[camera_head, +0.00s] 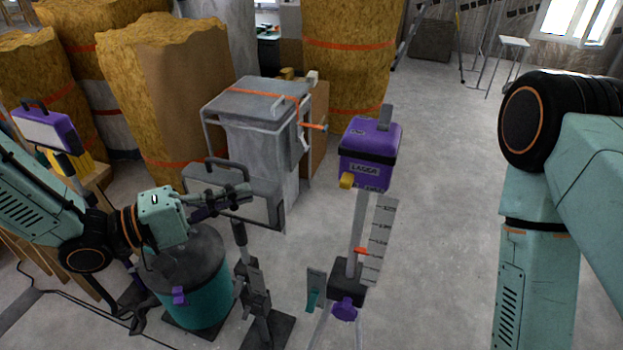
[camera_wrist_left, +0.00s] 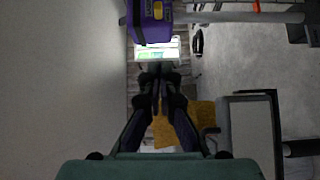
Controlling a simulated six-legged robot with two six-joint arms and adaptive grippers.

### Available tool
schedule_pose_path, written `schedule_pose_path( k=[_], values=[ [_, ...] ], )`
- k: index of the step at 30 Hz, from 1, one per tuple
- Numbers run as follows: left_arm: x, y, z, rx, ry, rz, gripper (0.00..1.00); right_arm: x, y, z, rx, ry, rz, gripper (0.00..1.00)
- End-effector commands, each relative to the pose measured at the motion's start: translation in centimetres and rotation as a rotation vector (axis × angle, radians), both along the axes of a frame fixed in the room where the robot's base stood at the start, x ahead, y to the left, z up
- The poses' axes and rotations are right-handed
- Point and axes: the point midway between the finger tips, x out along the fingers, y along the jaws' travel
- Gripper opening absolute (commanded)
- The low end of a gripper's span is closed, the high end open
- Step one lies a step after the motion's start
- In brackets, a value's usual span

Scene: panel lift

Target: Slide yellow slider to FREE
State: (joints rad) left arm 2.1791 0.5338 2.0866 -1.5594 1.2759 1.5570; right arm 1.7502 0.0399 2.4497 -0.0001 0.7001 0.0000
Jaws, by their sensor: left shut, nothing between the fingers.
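The purple laser unit (camera_head: 369,160) sits on top of a grey pole, right of centre in the head view. The yellow slider (camera_head: 346,180) sticks out at the lower left of its front face, under the LASER label. My left gripper (camera_head: 247,190) is shut and empty, to the left of the laser unit and apart from it. In the left wrist view my shut left fingertips (camera_wrist_left: 156,76) lie below the purple unit (camera_wrist_left: 145,25). A yellow patch (camera_wrist_left: 157,10) shows on that unit; I cannot tell if it is the slider. My right gripper is out of view.
A grey work lamp (camera_head: 270,210) stands behind my left gripper. A teal drum (camera_head: 203,300) is below my left arm. A scale plate (camera_head: 381,235) with a red marker hangs beside the pole. Insulation rolls (camera_head: 345,70) stand behind. Open floor (camera_head: 440,200) lies to the right.

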Motion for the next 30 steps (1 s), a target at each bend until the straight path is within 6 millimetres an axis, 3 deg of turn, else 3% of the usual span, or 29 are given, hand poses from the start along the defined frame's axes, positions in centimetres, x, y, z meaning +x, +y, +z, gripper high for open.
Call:
schedule_pose_path(
  k=[17,30],
  values=[
    [0.4,-0.4,-0.1,-0.014,0.031,-0.001,0.00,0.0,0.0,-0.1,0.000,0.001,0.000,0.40],
    [2.4,-4.2,-0.1,-0.011,0.030,-0.003,0.00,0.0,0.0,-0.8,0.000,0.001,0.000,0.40]
  ],
)
